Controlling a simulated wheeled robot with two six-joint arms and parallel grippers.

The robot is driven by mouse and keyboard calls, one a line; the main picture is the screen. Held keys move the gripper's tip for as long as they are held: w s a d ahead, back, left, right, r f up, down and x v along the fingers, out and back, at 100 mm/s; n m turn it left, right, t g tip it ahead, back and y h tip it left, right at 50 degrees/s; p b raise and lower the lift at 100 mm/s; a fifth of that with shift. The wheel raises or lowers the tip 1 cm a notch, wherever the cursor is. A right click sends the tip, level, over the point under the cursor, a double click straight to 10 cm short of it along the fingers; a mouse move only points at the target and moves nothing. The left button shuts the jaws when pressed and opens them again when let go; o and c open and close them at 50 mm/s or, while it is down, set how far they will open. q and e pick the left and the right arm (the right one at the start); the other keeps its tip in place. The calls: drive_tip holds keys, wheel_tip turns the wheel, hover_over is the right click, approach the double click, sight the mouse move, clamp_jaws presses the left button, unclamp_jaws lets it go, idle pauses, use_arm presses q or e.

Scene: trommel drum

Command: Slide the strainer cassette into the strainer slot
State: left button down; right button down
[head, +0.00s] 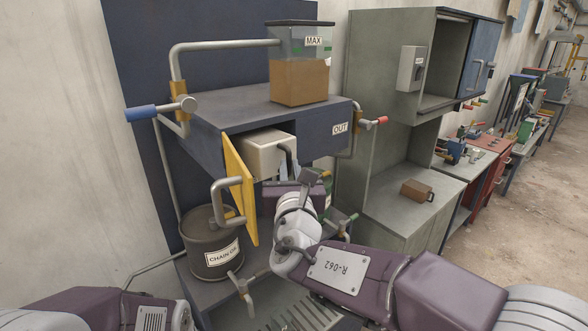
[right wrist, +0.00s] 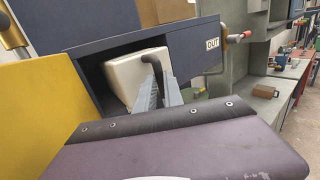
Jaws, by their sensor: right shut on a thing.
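The strainer cassette is a cream box (head: 264,154) with a dark bent handle (right wrist: 152,64) on its front. It is at the strainer slot (right wrist: 95,77), the dark opening in the front of the blue housing (head: 215,115). Its rear part is inside the opening and hidden; how deep it sits I cannot tell exactly. My right gripper (head: 287,171) is shut on the handle; it also shows in the right wrist view (right wrist: 158,92). A yellow door (head: 240,190) stands open at the left of the opening. My left gripper is out of view; only part of my left arm shows.
A chain oil drum (head: 212,245) stands below left. Red-handled (head: 376,121) and blue-handled (head: 140,113) levers flank the housing. A brown box (head: 416,190) sits on the green cabinet (head: 385,205).

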drive_tip(key=shift+w+a+r+p, duration=0.1)
drive_tip(key=shift+w+a+p, duration=0.35)
drive_tip(key=shift+w, duration=0.2)
drive_tip(key=shift+a+f+b, duration=0.1)
drive_tip(key=shift+f+b, duration=0.85)
drive_tip(key=shift+b, duration=0.25)
drive_tip(key=shift+f, duration=0.1)
drive_tip(key=c, duration=1.4)
unclamp_jaws()
drive_tip(key=shift+o, duration=0.2)
